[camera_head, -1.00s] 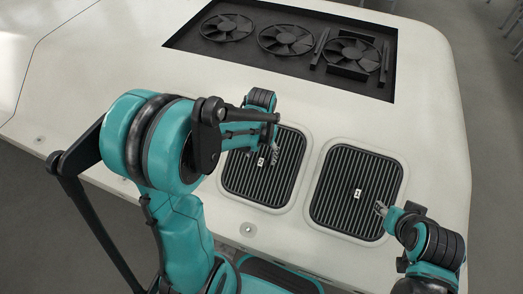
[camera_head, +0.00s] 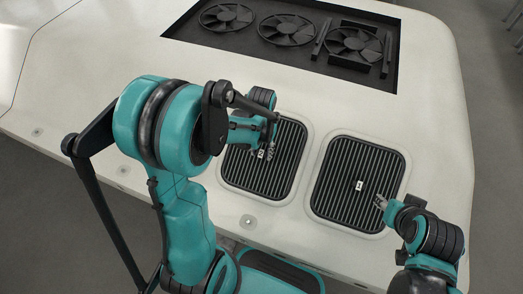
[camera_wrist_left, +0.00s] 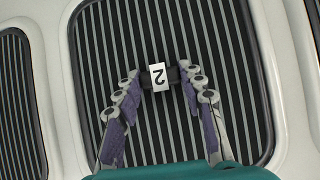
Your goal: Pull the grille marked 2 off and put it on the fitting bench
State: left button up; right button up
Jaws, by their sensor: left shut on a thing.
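The grille marked 2 (camera_head: 265,182) is a dark slatted panel in a pale rounded frame. In the left wrist view, this grille (camera_wrist_left: 130,35) fills the middle, with its white label upside down on a small black grip piece (camera_wrist_left: 172,77). My left gripper (camera_wrist_left: 158,82) has its fingertips on either side of that piece and is shut on it. In the head view, my left gripper (camera_head: 266,150) is over this grille, partly hidden by its arm. The grille still lies in its frame. My right gripper (camera_head: 380,202) is by the right grille; its finger state is too small to tell.
The right grille (camera_head: 340,205) has a small white label, too small to read surely. A dark recess (camera_head: 300,62) with three fans lies at the back of the pale bench-like surface (camera_head: 80,85). The surface to the left of my left arm is clear.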

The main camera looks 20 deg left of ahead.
aim_at(260, 164)
pick_arm(q)
jog(key=shift+r, duration=0.15)
jog(key=shift+s+r+p, duration=0.5)
jog(key=shift+r+p, duration=0.15)
jog(key=shift+r, duration=0.1)
jog(key=shift+s+r+p, duration=0.5)
jog(key=shift+r+p, duration=0.15)
jog(key=shift+r, duration=0.05)
jog(key=shift+d, duration=0.1)
